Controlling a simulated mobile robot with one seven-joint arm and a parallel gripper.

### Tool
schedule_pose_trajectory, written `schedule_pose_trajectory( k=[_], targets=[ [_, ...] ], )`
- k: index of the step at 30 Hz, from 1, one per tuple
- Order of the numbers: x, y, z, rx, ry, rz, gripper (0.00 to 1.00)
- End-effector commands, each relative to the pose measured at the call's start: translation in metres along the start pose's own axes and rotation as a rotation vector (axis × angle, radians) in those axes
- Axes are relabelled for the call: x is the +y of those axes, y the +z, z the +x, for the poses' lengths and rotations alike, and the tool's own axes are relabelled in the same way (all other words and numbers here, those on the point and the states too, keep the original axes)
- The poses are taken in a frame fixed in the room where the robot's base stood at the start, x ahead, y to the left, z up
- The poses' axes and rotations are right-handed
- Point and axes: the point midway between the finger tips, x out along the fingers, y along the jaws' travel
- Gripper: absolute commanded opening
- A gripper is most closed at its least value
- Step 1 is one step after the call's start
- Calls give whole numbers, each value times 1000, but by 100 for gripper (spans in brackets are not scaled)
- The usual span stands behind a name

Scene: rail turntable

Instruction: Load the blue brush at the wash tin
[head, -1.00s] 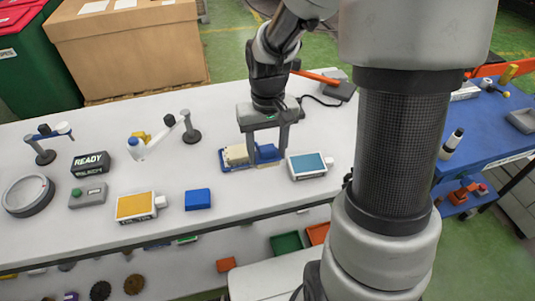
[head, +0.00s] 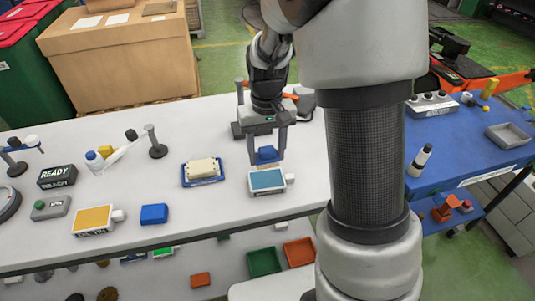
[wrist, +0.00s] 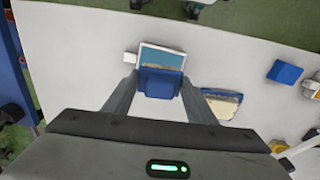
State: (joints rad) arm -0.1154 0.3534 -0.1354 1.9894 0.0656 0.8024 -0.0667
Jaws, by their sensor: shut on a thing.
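My gripper (head: 267,160) is shut on the blue brush (head: 267,154), which hangs upright between the fingers. In the wrist view the brush (wrist: 161,83) covers the near part of a flat white-edged tin with a teal top (head: 267,180). The tin also shows in the wrist view (wrist: 163,52), with tan bristles at the brush's edge. The brush is at the tin's back edge; I cannot tell whether the bristles touch it. A similar tin with a yellow-orange top (head: 92,219) stands to the left. I cannot read either tin's label.
A blue tray with a cream block (head: 186,182) lies left of the teal tin. A blue block (head: 154,214) lies in front of it. A READY box (head: 57,176) and posts stand farther left.

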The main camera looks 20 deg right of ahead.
Motion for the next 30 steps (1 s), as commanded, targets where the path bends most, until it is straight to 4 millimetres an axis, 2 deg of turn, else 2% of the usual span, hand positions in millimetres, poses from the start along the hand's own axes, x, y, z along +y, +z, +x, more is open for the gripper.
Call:
schedule_pose_trajectory(
  k=[8, 18, 30],
  targets=[
    [0, 0, 18, -1, 0, 0, 33],
    [0, 0, 54, -1, 0, 1, 33],
    [0, 0, 60, 0, 0, 1, 33]
  ],
)
